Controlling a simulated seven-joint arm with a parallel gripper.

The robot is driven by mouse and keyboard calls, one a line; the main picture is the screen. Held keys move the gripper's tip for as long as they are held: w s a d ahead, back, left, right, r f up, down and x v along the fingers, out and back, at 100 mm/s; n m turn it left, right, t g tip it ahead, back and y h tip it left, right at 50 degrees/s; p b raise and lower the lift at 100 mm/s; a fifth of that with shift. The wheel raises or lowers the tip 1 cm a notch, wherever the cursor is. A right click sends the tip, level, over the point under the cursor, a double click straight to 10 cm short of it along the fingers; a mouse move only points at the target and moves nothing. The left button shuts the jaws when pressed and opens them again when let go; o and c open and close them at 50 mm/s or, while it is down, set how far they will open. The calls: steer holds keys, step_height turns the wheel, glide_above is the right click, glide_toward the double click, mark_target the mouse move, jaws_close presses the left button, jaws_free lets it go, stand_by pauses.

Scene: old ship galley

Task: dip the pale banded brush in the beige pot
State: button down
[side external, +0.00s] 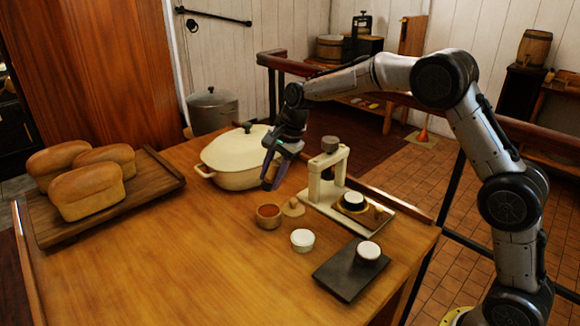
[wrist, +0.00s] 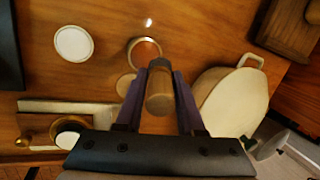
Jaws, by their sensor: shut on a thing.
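My gripper (side external: 270,180) points down over the table. In the wrist view its purple fingers are shut on a round wooden handle with a dark grey band, which I take to be the brush (wrist: 160,92). Its bristle end is hidden in the wrist view, and the brush cannot be made out in the side view. A small tan pot with reddish-brown contents (side external: 269,217) stands open below my gripper. It also shows in the wrist view (wrist: 158,45), just beyond the held piece and partly behind it. The brush looks above the pot; contact cannot be told.
A wooden lid (side external: 293,208) lies beside the pot. A large cream casserole (side external: 232,160) stands close behind my gripper. A press (side external: 328,180) stands to the right. A white-topped jar (side external: 302,240) and a dark slate (side external: 335,272) are in front. Loaves on a board (side external: 160,187) are left.

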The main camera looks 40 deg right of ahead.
steer(key=shift+f, duration=3.05)
steer(key=shift+f, duration=0.65)
steer(key=shift+r, duration=3.55)
steer(key=shift+d, duration=0.1)
